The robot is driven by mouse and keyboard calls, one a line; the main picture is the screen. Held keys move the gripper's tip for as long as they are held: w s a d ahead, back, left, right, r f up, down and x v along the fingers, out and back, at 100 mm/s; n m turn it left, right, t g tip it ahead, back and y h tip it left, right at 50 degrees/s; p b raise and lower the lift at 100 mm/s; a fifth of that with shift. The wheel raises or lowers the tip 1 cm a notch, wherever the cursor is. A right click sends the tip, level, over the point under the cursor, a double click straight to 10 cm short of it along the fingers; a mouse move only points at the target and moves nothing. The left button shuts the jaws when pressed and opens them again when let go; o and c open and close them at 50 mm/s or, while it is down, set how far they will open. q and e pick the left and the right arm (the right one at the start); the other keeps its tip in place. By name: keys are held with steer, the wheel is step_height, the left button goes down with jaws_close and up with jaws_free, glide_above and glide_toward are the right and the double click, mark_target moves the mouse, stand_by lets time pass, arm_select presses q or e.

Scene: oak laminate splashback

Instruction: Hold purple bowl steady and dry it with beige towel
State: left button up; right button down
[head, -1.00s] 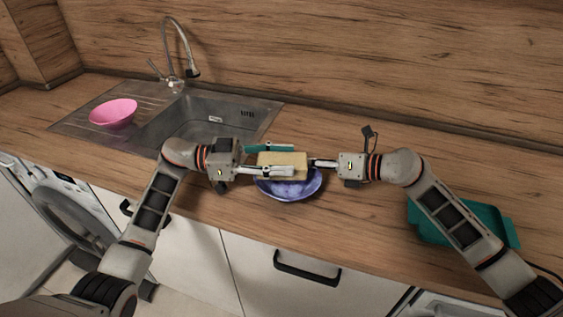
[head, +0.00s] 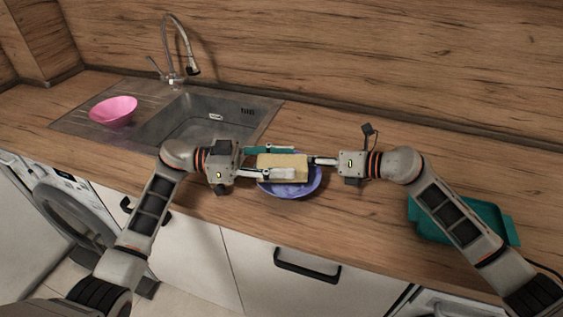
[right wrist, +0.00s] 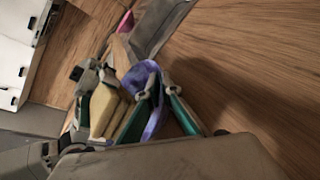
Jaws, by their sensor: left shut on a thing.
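The purple bowl (head: 290,189) is at the middle of the counter, partly hidden by the towel and my grippers. The beige towel (head: 283,167) looks like a thick folded block and sits over the bowl's opening. My left gripper (head: 288,163) is shut on the towel, one finger on its far side and one on its near side. My right gripper (head: 314,162) is at the bowl's right rim. In the right wrist view, the bowl's rim (right wrist: 153,118) passes between my right gripper's fingers (right wrist: 160,85), which close on it. Whether the towel touches the bowl is unclear.
A pink bowl (head: 113,111) stands on the drainboard of the steel sink (head: 262,107), with a tap (head: 177,78) behind. A teal tray (head: 495,222) lies at the right under my right arm. The counter (head: 370,225) in front of the bowl is clear.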

arm_select(q)
steer(key=shift+w, duration=0.85)
steer(key=shift+s+a, duration=0.1)
steer(key=shift+s, duration=1.2)
steer(key=shift+w+f, duration=0.1)
steer(key=shift+w, duration=1.2)
steer(key=shift+s, duration=1.3)
steer(key=shift+w, duration=0.1)
steer(key=shift+w, duration=1.2)
steer(key=shift+s, duration=0.1)
